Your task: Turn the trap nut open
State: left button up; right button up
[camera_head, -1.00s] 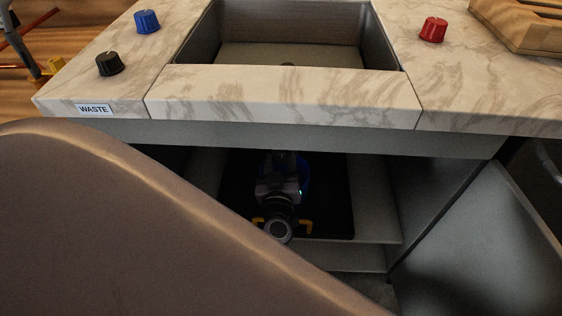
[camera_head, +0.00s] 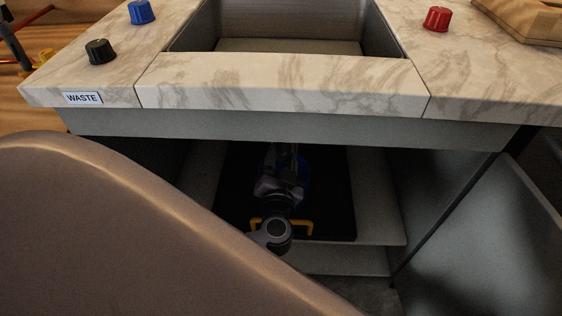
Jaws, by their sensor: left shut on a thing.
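My left gripper (camera_head: 287,158) is inside the open cabinet under the sink, beyond my grey wrist. It is shut on the trap nut, which its own body and the shadow hide. A blue round thing (camera_head: 304,172) shows just behind and beside the gripper; I cannot tell whether it is part of the trap. Yellow bracket-like parts show on both sides of my wrist. My right gripper is not in view.
The marble counter (camera_head: 280,84) and sink (camera_head: 290,47) overhang the cabinet. A black mat (camera_head: 335,205) lies inside. An open door (camera_head: 480,245) stands at the right. Blue (camera_head: 141,12), black (camera_head: 100,51) and red (camera_head: 437,18) knobs sit on top.

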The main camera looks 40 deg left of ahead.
pick_arm(q)
jog(key=m, duration=0.2)
jog(key=shift+m, duration=0.4)
jog(key=m, duration=0.2)
jog(key=shift+m, duration=1.2)
jog(key=shift+d+m, duration=0.1)
jog(key=shift+m, duration=0.9)
jog(key=shift+f+m+p, duration=0.1)
jog(key=shift+m+p, duration=0.2)
jog(key=shift+m, duration=0.3)
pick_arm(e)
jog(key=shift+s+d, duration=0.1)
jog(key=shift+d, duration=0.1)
pick_arm(q)
jog(key=o, duration=1.1)
jog(key=shift+c, duration=0.2)
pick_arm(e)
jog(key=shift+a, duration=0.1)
